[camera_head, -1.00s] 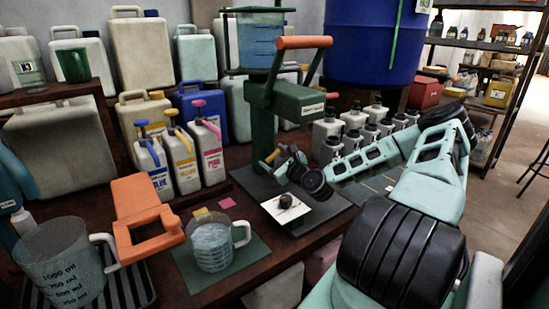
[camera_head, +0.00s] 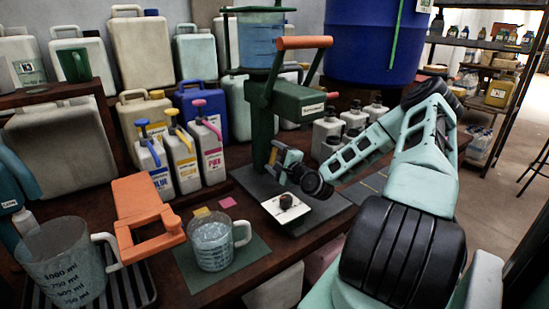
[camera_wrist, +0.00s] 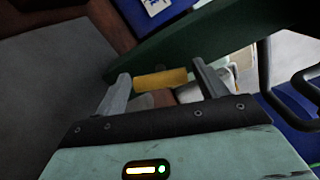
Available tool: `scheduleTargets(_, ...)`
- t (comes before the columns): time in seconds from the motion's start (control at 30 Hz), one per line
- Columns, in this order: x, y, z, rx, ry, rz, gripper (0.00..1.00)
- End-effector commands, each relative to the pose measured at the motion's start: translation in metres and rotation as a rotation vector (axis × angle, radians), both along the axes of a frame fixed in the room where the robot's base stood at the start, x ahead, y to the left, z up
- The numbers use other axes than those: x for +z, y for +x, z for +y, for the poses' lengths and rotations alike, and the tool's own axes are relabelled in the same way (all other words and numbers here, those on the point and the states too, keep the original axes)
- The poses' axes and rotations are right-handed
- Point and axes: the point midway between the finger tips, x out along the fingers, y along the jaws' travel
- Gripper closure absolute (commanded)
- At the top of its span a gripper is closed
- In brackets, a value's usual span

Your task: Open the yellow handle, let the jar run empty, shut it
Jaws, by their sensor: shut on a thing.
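The yellow handle (camera_wrist: 160,78) lies across the gap between my fingertips in the wrist view, beside a dark green upright (camera_wrist: 200,32). My gripper (camera_wrist: 162,82) is shut on it. In the head view my gripper (camera_head: 279,160) is at the lower part of the green stand (camera_head: 263,135), and it hides most of the handle. A clear jar (camera_head: 260,45) with blue liquid sits at the top of the stand. A dark knob (camera_head: 287,200) rests on a white plate in front of the stand.
A glass jug (camera_head: 212,245) of clear liquid stands on a green mat, and a larger measuring jug (camera_head: 62,265) on a ribbed tray. An orange clamp-like piece (camera_head: 145,215) lies between. White bottles (camera_head: 350,120) stand behind my arm. A blue drum (camera_head: 375,45) is behind.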

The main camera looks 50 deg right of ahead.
Motion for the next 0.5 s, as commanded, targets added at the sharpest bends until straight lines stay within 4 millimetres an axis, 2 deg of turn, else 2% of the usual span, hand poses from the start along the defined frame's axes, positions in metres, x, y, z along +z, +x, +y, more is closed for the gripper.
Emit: scheduleTargets(0.5,-0.0017,-0.0008,0.0004,0.000,-0.061,0.019,0.51)
